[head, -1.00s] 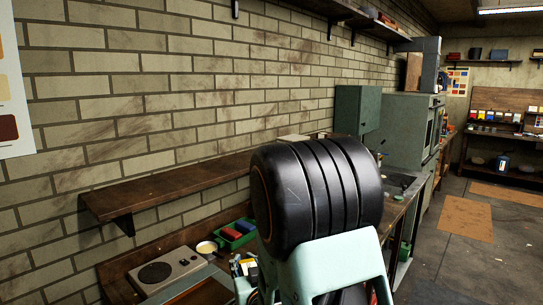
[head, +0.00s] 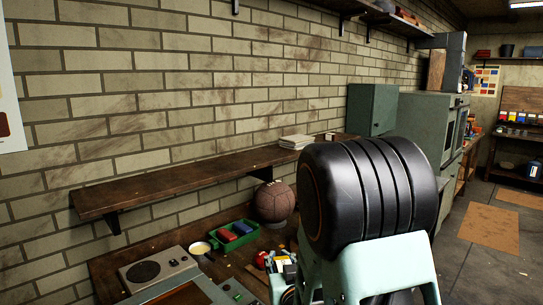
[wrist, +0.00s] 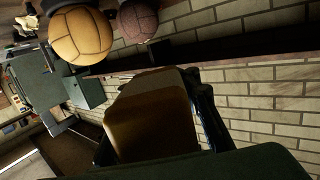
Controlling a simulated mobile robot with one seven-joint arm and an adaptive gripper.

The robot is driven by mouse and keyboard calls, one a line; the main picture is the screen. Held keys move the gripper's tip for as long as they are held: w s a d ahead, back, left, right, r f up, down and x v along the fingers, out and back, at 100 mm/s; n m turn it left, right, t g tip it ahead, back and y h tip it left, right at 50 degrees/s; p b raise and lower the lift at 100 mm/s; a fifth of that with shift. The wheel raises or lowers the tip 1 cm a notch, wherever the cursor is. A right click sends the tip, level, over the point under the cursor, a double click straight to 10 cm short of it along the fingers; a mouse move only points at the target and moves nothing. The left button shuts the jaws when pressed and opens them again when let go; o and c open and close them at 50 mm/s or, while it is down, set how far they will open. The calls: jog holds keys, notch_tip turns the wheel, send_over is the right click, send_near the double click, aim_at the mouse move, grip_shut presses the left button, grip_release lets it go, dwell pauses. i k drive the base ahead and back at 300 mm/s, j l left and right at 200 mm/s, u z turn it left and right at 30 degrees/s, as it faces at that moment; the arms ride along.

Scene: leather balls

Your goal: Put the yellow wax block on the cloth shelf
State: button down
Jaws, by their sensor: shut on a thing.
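In the wrist view my gripper (wrist: 152,112) is shut on the yellow wax block (wrist: 150,118), which looks brownish yellow with a darker shaded face. One dark finger shows along the block's right side; the other is mostly hidden at its left. In the head view a long dark wooden shelf (head: 165,186) runs along the brick wall, with a small stack of folded pale cloths (head: 295,142) at its far end. My arm stands at the right and hides my gripper and the block there. The near part of the shelf is bare.
Below the shelf, a brown ball (head: 275,201) stands beside a green tray (head: 243,243) holding blue and red blocks. The wrist view shows a tan ball (wrist: 80,36). A green cabinet (head: 372,108) stands beyond.

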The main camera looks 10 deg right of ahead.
aim_at(192, 178)
jog(key=i+l, duration=0.15)
jog(key=l, duration=0.15)
jog(key=i+l+z, duration=0.1)
jog(key=l, duration=0.25)
jog(key=i+l+z, duration=0.1)
jog(key=i, duration=0.7)
